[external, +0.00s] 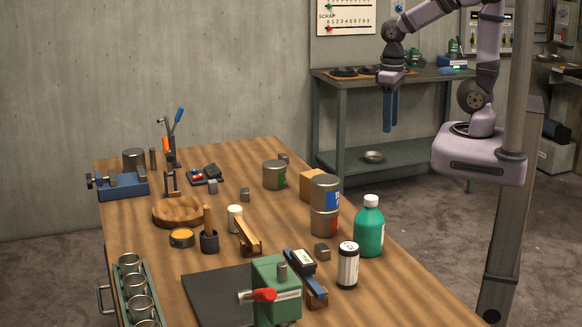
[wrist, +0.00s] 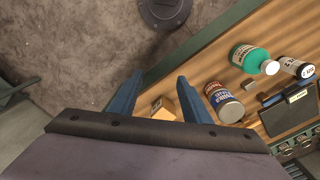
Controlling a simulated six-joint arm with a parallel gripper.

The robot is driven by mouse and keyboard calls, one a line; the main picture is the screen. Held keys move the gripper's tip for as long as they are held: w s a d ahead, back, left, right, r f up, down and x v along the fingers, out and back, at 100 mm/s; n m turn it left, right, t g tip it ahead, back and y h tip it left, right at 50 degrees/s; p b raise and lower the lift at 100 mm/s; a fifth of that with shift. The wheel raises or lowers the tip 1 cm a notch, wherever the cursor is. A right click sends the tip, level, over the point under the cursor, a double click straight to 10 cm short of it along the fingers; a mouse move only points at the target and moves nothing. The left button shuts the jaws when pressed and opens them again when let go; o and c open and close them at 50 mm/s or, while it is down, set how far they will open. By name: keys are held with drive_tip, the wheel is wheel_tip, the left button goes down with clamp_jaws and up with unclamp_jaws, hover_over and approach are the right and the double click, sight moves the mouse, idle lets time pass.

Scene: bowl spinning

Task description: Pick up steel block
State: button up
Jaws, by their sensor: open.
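Several small grey metal blocks lie on the wooden workbench (external: 150,225) in the external view; I cannot tell which is the steel block. One block (external: 322,251) sits near the green bottle, another block (external: 245,194) is mid-bench, and a third block (external: 283,157) is by the far can. One grey block (wrist: 248,86) also shows in the wrist view, between the cans and the green bottle. My gripper (external: 390,126) is open and empty, with blue fingers pointing down, high and away from the blocks. In the wrist view my gripper (wrist: 158,88) has its fingers spread.
A second bench (external: 340,82) is behind. The floor beside the bench is open.

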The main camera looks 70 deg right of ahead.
drive_tip(key=w+a+m+h+b, duration=0.1)
drive_tip(key=w+a+b, duration=0.2)
drive_tip(key=w+a, duration=0.3)
drive_tip(key=m+t+h+b, duration=0.2)
drive_tip(key=m+t+b, duration=0.1)
drive_tip(key=m+b, duration=0.45)
hover_over(323, 247)
drive_tip(key=s+a, duration=0.2)
drive_tip(key=shift+f, duration=9.65)
drive_tip(key=shift+w+d+f+p, duration=0.2)
drive_tip(key=shift+f+p, duration=0.1)
drive_tip(key=shift+p, duration=0.4)
drive_tip(key=shift+p+x, duration=1.1)
drive_tip(key=shift+x, duration=1.1)
